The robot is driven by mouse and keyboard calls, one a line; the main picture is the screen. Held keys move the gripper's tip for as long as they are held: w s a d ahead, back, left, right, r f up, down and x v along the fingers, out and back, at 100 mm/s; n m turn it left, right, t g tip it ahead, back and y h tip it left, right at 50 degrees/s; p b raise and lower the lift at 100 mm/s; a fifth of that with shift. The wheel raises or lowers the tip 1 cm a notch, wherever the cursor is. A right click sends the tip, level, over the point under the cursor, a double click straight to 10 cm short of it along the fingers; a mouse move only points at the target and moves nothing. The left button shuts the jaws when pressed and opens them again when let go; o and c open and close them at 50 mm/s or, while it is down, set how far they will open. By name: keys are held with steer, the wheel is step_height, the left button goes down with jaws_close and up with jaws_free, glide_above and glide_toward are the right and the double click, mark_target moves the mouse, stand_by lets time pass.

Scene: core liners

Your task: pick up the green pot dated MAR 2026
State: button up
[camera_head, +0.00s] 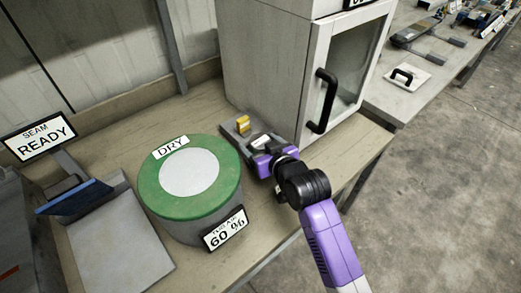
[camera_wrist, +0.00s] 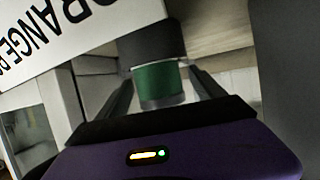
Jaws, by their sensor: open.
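A green pot (camera_wrist: 160,82) with a dark top or cap shows in the wrist view, between the two dark fingers of my gripper (camera_wrist: 163,98). The fingers stand apart on either side of it, and I cannot tell whether they touch it. No date on it is readable. In the head view my purple gripper (camera_head: 258,147) is low over the bench, between the green-topped drum and the cabinet. I cannot make out the green pot there.
The large green-topped drum (camera_head: 150,190) marked DRY is close left of my gripper. The white cabinet (camera_head: 262,60) with a black handle (camera_head: 321,100) is close behind and right. A sign (camera_wrist: 75,35) with large letters fills the wrist view's upper left. Bare bench (camera_head: 195,115) lies behind the drum.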

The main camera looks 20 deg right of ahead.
steer(key=shift+c, duration=0.2)
steer(key=c, duration=1.6)
steer(key=shift+o, duration=0.2)
steer(key=shift+r, duration=0.15)
